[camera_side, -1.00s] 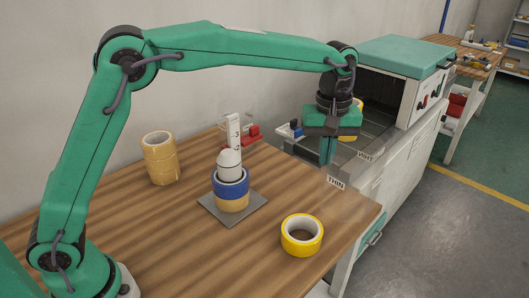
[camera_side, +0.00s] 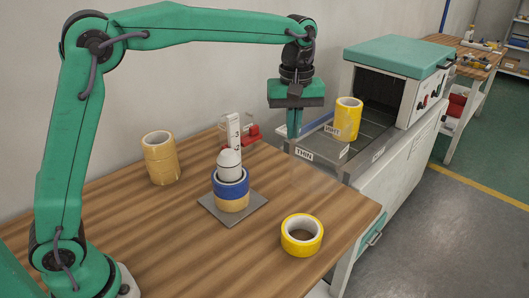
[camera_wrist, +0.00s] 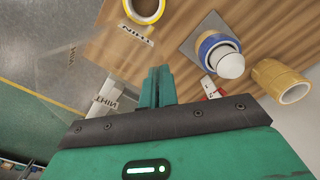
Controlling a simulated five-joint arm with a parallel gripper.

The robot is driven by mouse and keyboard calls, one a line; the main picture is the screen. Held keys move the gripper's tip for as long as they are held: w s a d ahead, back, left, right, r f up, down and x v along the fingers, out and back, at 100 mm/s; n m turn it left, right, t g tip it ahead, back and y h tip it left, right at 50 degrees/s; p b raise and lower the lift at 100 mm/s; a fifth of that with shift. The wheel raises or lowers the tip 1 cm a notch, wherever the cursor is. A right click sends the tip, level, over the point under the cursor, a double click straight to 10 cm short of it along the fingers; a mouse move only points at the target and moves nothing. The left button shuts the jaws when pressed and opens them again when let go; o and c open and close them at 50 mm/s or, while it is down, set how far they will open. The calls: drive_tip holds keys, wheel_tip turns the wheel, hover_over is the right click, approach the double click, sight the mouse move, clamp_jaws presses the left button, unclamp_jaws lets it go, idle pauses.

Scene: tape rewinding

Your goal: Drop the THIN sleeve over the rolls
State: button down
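My gripper (camera_side: 293,122) is raised beyond the table's back right edge, its two green fingers close together, seen also in the wrist view (camera_wrist: 157,87). It holds the clear thin sleeve, which hangs below and is hard to see except for its THIN label (camera_side: 304,154) and a faint outline; the label also shows in the wrist view (camera_wrist: 135,33). The rolls, a blue roll (camera_side: 231,189) on a tan roll (camera_side: 231,205), are stacked around a white dome-topped post (camera_side: 229,162) on a grey plate (camera_side: 246,213). The sleeve is right of and apart from the rolls.
A stack of tan rolls (camera_side: 160,158) stands left of the post, and a yellow roll (camera_side: 302,236) lies at front right. A white numbered scale (camera_side: 233,129) stands behind the post. A yellow roll (camera_side: 347,118) stands upright before the oven-like machine (camera_side: 397,75).

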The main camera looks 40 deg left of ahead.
drive_tip(key=s+a+r+n, duration=0.1)
drive_tip(key=s+a+r, duration=0.2)
drive_tip(key=s+a, duration=0.3)
drive_tip(key=s+a+r+n, duration=0.2)
drive_tip(key=s+a+r, duration=0.2)
drive_tip(key=a, duration=0.8)
drive_tip(key=shift+s+a+r, duration=0.25)
drive_tip(key=shift+s, duration=0.7)
drive_tip(key=shift+f, duration=1.6)
